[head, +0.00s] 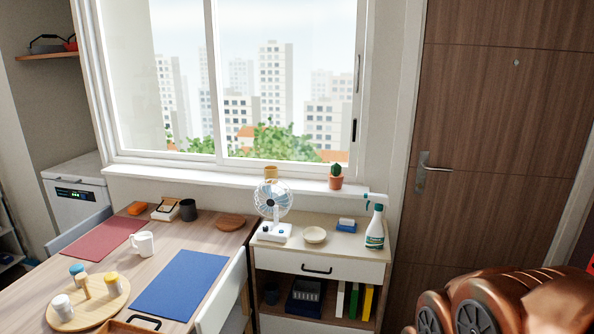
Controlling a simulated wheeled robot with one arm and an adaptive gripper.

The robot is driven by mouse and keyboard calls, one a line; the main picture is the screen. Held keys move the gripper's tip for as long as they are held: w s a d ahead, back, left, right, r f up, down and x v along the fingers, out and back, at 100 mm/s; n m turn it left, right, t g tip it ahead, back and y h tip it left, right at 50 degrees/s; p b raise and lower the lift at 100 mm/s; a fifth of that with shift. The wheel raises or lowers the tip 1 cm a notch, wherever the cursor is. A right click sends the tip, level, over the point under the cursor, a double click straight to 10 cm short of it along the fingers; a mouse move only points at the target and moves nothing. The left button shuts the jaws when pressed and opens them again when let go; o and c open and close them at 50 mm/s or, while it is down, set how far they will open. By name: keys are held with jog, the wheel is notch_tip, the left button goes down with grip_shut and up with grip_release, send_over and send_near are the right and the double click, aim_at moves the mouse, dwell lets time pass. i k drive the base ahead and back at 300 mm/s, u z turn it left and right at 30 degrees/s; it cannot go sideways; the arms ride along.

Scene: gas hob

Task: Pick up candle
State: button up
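A small tan cylinder (271,172) stands on the window sill (225,177), just behind the white fan. It may be the candle, but it is too small to be sure. No other thing in view is clearly a candle. Copper-coloured parts of my own arm fill the bottom right corner, close to the camera. My gripper's fingers are not in view, and nothing held can be seen.
A potted cactus (336,180) is on the sill. The wooden table (195,236) holds mats, a mug and a round tray. A door (490,150) is at right.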

aim_at(270, 172)
jog(key=z, duration=0.1)
jog(key=i, duration=0.9)
jog(key=u, duration=0.25)
